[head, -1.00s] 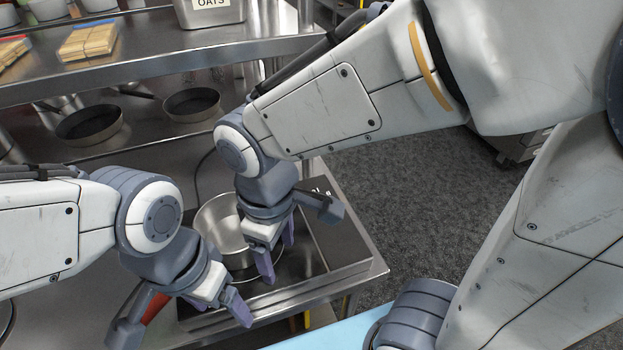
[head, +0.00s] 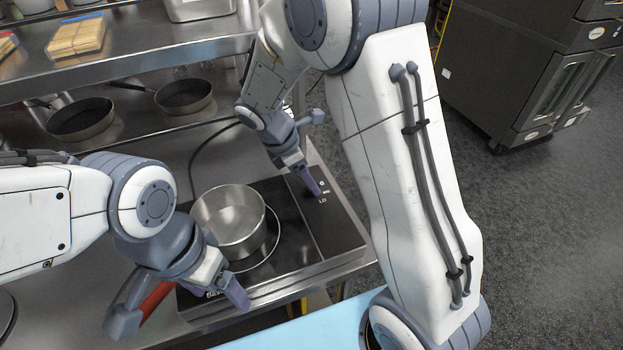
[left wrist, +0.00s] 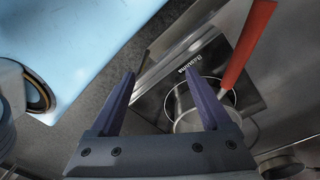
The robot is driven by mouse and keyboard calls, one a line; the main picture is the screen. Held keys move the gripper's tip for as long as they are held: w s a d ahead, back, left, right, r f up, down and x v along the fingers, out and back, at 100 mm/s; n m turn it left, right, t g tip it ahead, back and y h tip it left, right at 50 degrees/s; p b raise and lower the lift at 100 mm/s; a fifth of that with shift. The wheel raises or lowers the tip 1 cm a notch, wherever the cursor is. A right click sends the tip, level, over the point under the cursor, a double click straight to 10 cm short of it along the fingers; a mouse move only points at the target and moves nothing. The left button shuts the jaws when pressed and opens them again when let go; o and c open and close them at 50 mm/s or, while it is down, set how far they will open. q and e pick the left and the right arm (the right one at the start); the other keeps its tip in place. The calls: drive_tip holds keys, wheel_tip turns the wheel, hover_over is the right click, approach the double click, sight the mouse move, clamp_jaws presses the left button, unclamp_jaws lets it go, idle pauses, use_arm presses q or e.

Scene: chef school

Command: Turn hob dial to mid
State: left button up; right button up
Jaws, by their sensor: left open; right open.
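The black hob (head: 262,262) sits on the steel counter, with a control strip (head: 340,232) and pale markings on its right side. I cannot make out the dial; my right gripper (head: 314,188) is over the strip beside the markings and may hide it. That gripper is open, fingers pointing down, and I cannot tell if it touches anything. A steel pot (head: 235,218) stands on the hob. My left gripper (head: 236,294) is open at the hob's front left; its spread fingers show in the left wrist view (left wrist: 160,95), with nothing between them.
A red handle (head: 157,297) shows behind my left gripper, and in the left wrist view (left wrist: 248,45) it reaches to the pot. Two frying pans (head: 183,95) sit on the steel surface behind. A light blue surface (head: 300,330) lies in front.

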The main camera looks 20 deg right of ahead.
drive_tip(key=shift+x, duration=1.15)
clamp_jaws()
drive_tip(key=shift+r, duration=0.1)
